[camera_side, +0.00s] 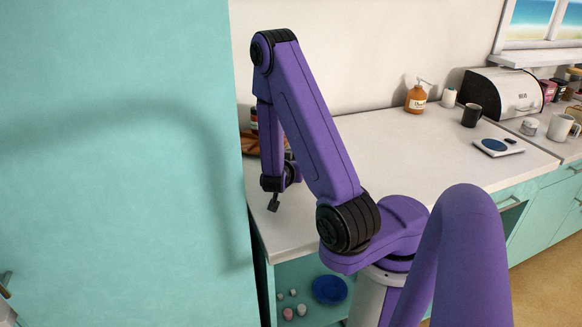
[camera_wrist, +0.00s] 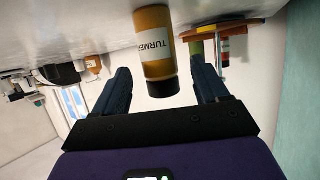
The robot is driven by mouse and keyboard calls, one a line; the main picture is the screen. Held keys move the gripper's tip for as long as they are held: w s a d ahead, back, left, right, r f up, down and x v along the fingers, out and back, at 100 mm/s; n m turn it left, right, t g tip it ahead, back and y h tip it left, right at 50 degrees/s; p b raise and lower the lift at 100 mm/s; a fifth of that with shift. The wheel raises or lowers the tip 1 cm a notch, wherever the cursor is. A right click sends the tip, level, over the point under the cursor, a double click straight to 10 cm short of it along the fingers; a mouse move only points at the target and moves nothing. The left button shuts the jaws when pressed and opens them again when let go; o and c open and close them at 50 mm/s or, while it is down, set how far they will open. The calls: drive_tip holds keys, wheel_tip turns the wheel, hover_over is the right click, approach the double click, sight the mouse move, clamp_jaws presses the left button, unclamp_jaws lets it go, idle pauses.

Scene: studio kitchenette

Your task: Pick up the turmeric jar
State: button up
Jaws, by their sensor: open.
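The turmeric jar (camera_wrist: 156,45), with a yellow-brown body, a white label and a dark lid, appears upside down in the wrist view. It is near the middle, between and beyond the tips of my gripper (camera_wrist: 160,70). My gripper is open and empty, and I cannot tell how far the jar is from the fingers. In the side view my gripper (camera_side: 273,202) is low over the left end of the white counter (camera_side: 400,165). I cannot make out the turmeric jar there; my arm blocks part of that area.
A wooden stand (camera_wrist: 234,29) with other jars is close to the right finger in the wrist view. It also shows in the side view (camera_side: 249,144), beside the tall teal panel (camera_side: 130,160). An orange pump bottle (camera_side: 416,98) and dark mug (camera_side: 471,115) stand farther right.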

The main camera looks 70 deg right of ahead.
drive_tip(key=x, duration=0.5)
drive_tip(key=c, duration=1.1)
drive_tip(key=shift+r, duration=0.1)
drive_tip(key=shift+c, duration=0.2)
